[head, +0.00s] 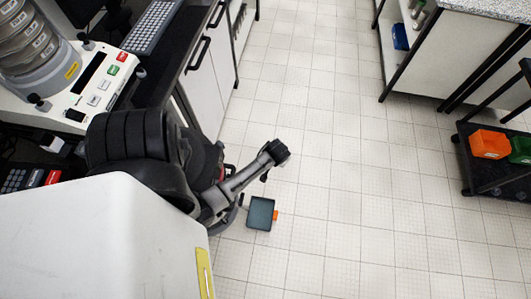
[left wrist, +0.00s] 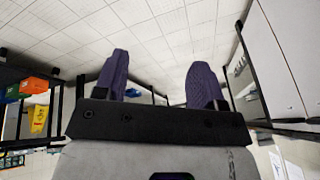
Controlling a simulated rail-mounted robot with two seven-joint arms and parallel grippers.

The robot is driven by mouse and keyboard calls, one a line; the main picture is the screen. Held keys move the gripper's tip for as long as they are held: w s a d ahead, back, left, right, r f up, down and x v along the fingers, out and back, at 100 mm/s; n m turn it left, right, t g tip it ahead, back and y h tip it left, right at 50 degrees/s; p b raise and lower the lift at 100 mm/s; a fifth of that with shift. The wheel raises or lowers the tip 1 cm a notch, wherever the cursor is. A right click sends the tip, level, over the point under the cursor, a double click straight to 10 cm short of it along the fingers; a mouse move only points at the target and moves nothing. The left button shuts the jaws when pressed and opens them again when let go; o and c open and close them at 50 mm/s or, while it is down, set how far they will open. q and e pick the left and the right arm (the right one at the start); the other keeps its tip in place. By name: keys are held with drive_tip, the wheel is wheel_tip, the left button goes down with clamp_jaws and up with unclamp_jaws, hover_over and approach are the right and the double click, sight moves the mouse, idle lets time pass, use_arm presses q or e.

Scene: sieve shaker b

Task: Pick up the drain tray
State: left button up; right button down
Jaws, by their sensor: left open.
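The drain tray, I take it, is the shallow dark blue-grey tray (head: 261,213) with a small orange tab on its right side. It shows in the head view over the floor tiles, below and just left of my left arm's dark end; I cannot tell exactly what it rests on. My left gripper (head: 276,153) is beyond the tray in the picture, apart from it. In the left wrist view its two purple fingers (left wrist: 159,75) are spread with nothing between them. The tray is not in that view. My right gripper is not in view.
A sieve shaker (head: 90,85) and a keyboard (head: 152,27) stand on the bench at left, above white cabinets. A dark cart at right holds an orange bin (head: 489,144) and a green bin (head: 520,149). The tiled floor (head: 345,170) between is clear.

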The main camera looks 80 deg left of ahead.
use_arm(q)
wheel_tip(320, 180, down, 18)
drive_tip(key=s+a+n+g+b, duration=0.1)
drive_tip(key=n+b, duration=0.2)
drive_tip(key=b, duration=0.6)
drive_tip(key=n+h+b, duration=0.3)
drive_tip(key=h+b, duration=0.1)
drive_tip(key=b, duration=1.5)
hover_over(275, 214)
wheel_tip(275, 214, down, 30)
drive_tip(key=shift+g, duration=0.4)
drive_tip(key=f+b, duration=0.2)
drive_tip(key=f, duration=0.1)
drive_tip(key=f+b, duration=0.3)
drive_tip(key=f, duration=0.1)
drive_tip(key=shift+w+f, duration=0.2)
drive_tip(key=shift+f, duration=0.05)
drive_tip(key=shift+f+b, duration=0.65)
drive_tip(key=shift+b, duration=0.05)
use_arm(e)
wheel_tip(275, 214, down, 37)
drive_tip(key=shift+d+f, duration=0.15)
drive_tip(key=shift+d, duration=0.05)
use_arm(q)
drive_tip(key=shift+f, duration=0.1)
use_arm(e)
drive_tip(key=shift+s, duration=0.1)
